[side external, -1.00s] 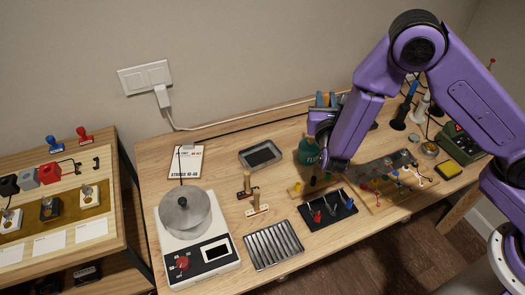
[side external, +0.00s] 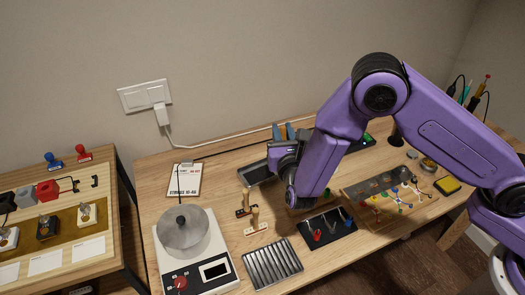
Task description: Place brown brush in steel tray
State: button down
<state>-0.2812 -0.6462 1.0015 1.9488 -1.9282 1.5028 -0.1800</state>
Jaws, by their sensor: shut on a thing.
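My gripper (side external: 291,200) is over the middle of the workbench, partly covered by its own wrist. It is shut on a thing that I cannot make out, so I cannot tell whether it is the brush. Two small wooden-handled pieces that look like brushes stand left of it: one with a dark base (side external: 245,204) and one with a light wooden base (side external: 256,224). Which is the brown brush is unclear. A shallow grey rectangular tray (side external: 254,174), likely the steel tray, lies behind and left of my gripper. My gripper hides its right part.
A ribbed metal plate (side external: 272,263) lies at the front. A scale with a round pot (side external: 182,231) stands at left, near a white card (side external: 185,181). A black mat with small tools (side external: 327,229) and a board with coloured parts (side external: 388,197) lie at right.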

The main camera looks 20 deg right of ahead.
jog(key=w+a+f, duration=0.2)
jog(key=w+f, duration=0.3)
jog(key=f, duration=0.4)
jog(key=shift+w+a+f, duration=0.35)
jog(key=shift+w+a, duration=0.05)
jog(key=shift+f, duration=0.15)
jog(key=c, duration=1)
grip_release()
jog(key=v, duration=1.2)
jog(key=shift+r, duration=0.25)
